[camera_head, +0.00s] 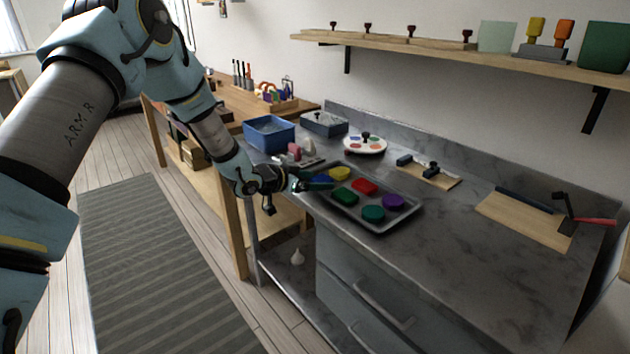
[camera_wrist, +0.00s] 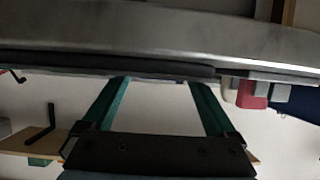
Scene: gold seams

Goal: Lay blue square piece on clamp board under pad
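The blue piece (camera_head: 321,180) lies at the left end of the grey tray (camera_head: 347,213), partly hidden by my gripper, so its outline is unclear. My gripper (camera_head: 313,184) is at that end of the tray, level with the piece and close to it; contact cannot be told. In the wrist view my gripper's (camera_wrist: 156,82) two teal fingers stand well apart with a clear gap between them. The clamp board (camera_head: 522,218) is a flat wooden board at the right of the counter, with a red-handled clamp (camera_head: 592,221) at its right end. The pad is too small to make out.
The tray also holds yellow, red, green, teal and purple pieces. The counter between tray and clamp board is clear. A shelf (camera_head: 440,45) runs above.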

